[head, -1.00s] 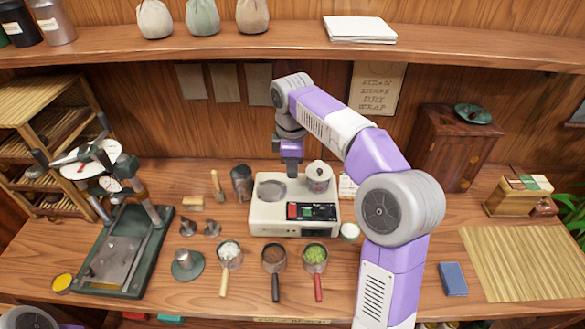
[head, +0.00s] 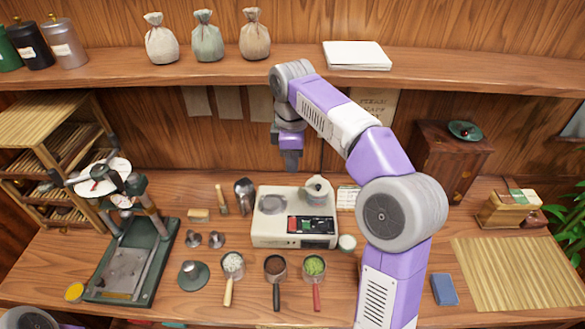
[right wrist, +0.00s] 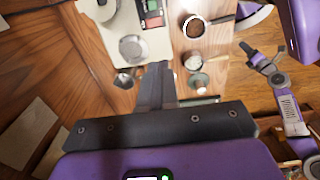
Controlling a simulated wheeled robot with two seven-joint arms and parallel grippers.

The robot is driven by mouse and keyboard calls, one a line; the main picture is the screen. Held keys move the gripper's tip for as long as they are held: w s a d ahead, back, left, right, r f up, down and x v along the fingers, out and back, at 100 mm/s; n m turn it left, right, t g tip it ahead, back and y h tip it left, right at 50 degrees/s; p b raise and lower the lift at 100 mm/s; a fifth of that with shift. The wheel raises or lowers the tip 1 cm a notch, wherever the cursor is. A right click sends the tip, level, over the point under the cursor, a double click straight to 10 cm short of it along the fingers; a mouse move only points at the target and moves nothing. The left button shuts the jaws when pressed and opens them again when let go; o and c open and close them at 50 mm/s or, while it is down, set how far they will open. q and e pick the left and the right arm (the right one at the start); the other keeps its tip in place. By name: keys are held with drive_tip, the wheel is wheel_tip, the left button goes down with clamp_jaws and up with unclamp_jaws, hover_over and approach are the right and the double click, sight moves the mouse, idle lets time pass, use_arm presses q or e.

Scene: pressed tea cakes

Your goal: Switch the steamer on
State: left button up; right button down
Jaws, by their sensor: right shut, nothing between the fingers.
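The steamer (head: 262,232) is a cream box in the middle of the counter, with a round metal plate on its left top and a lidded pot (head: 318,192) on its right. Its dark front panel bears a red button (head: 293,225) and a green one beside it. I cannot tell whether anything on it is lit. It shows at the top of the right wrist view (right wrist: 110,35). My right gripper (head: 291,167) is shut and empty, pointing down above the steamer's back edge, apart from it.
Three handled cups, one with green powder (head: 314,266), stand in front of the steamer. A green press (head: 120,272) is to the left. A metal scoop (head: 244,192) and a brush stand by the steamer's left. A shelf (head: 230,76) runs behind, above.

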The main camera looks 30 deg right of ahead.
drive_tip(key=shift+s+a+r+p, duration=0.15)
drive_tip(key=shift+r+p, duration=0.1)
drive_tip(key=shift+r, duration=0.75)
drive_tip(key=shift+s+r+p, duration=0.1)
drive_tip(key=shift+r+p, duration=0.15)
drive_tip(key=shift+r, duration=0.7)
